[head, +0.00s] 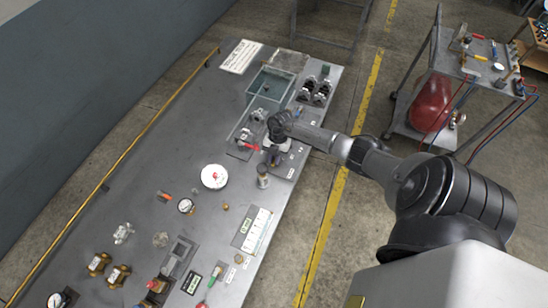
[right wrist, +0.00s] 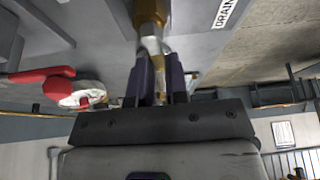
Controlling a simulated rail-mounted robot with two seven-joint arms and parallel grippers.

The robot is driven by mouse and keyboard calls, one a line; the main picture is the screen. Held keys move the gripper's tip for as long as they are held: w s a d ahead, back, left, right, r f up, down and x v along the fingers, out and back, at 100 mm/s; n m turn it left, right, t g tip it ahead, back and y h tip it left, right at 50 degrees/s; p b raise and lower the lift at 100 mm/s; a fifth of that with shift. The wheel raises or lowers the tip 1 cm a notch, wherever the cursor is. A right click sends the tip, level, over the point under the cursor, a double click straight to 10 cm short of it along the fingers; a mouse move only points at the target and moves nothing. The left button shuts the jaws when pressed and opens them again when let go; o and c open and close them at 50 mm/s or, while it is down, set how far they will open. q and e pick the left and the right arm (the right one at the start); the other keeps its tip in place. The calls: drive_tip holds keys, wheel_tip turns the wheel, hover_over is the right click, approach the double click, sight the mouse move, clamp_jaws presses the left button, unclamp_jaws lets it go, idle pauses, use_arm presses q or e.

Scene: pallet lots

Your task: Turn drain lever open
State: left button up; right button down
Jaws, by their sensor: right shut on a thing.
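In the right wrist view, a brass valve piece with a silver metal end (head: 263,170) (right wrist: 150,42) stands beside a white plate lettered DRAIN (right wrist: 226,12). My right gripper (right wrist: 161,85) has its two dark fingers on either side of this silver part, which appears to be the drain lever, and is shut on it. In the head view my right gripper (head: 274,156) is low over the right edge of the bench and largely hides the lever. The lever's full length and angle cannot be told. My left gripper is out of view.
A red-handled valve (right wrist: 42,76) is left of the gripper in the right wrist view. A cart with a red tank (head: 431,103) stands right.

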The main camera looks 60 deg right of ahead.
drive_tip(key=n, duration=0.1)
drive_tip(key=n+g+b, duration=0.1)
drive_tip(key=s+n, duration=0.1)
drive_tip(key=n, duration=0.1)
drive_tip(key=shift+d+f+g+h+b, duration=0.1)
drive_tip(key=shift+d+g+h+b, duration=0.15)
drive_tip(key=shift+g+h+b, duration=0.05)
drive_tip(key=n, duration=0.1)
drive_tip(key=n+g+b, duration=0.1)
drive_tip(key=n, duration=0.1)
drive_tip(key=s+n+h+b, duration=0.1)
drive_tip(key=shift+d+n, duration=0.4)
drive_tip(key=n+b, duration=0.1)
drive_tip(key=n+h+b, duration=0.1)
drive_tip(key=n, duration=0.1)
drive_tip(key=d+n+g, duration=0.1)
drive_tip(key=shift+s+h+b, duration=0.3)
drive_tip(key=shift+b, duration=0.1)
drive_tip(key=shift+d+n+h+b, duration=0.3)
drive_tip(key=shift+n+h+b, duration=0.15)
drive_tip(key=shift+n, duration=0.6)
drive_tip(key=shift+d+n+h+b, duration=0.25)
drive_tip(key=shift+n+h+b, duration=0.15)
drive_tip(key=shift+n, duration=0.65)
drive_tip(key=c, duration=1.1)
unclamp_jaws()
